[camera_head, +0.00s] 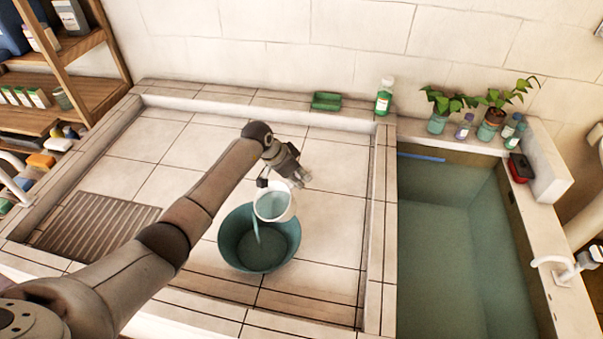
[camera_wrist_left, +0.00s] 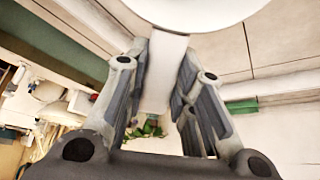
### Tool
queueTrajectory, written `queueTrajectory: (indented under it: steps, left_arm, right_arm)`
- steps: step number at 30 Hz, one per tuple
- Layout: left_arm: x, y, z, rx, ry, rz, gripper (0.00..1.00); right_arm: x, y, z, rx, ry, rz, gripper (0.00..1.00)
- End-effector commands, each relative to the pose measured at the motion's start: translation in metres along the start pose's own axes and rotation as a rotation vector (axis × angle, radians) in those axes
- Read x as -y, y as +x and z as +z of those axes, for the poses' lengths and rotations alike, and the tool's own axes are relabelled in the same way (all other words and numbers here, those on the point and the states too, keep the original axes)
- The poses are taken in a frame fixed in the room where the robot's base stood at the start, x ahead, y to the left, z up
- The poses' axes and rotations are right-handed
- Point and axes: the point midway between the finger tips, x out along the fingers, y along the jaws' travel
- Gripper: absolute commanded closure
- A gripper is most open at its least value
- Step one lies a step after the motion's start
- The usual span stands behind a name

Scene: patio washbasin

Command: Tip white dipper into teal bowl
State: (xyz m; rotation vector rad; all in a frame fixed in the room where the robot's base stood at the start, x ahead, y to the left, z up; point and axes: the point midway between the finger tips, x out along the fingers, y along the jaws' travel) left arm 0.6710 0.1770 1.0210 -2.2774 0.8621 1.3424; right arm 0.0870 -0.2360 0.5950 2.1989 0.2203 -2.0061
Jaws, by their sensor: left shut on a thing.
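The teal bowl (camera_head: 233,246) stands on the tiled basin floor in the head view. The white dipper (camera_head: 288,214) is tilted above the bowl, and a stream of bluish water (camera_head: 256,233) falls from its lip into the bowl. My left gripper (camera_head: 300,180) is shut on the dipper at its far side. In the left wrist view the gripper's fingers (camera_wrist_left: 160,85) close on the dipper's white handle (camera_wrist_left: 166,72), and the dipper's round body (camera_wrist_left: 195,12) shows at the top edge. My right gripper is not in view.
A water-filled trough (camera_head: 450,250) lies to the right behind a low tiled wall. A green soap dish (camera_head: 326,101) and a bottle (camera_head: 384,97) stand on the back ledge. A drain grate (camera_head: 95,232) is at left. The floor right of the bowl is clear.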

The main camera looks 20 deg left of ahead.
Motion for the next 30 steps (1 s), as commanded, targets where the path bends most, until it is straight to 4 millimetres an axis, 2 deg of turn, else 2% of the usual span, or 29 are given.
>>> queueTrajectory:
  steps: [4, 9, 30]
  left_arm:
    - [0.001, -0.011, 0.002, -0.091, 0.0, -0.002, 1.0]
    - [0.001, -0.021, 0.005, -0.19, 0.001, -0.002, 1.0]
    - [0.0, -0.04, 0.023, -0.405, 0.001, 0.0, 1.0]
  right_arm:
    - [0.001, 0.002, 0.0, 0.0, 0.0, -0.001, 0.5]
    - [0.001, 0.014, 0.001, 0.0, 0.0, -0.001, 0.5]
    - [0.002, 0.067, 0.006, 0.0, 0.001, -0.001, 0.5]
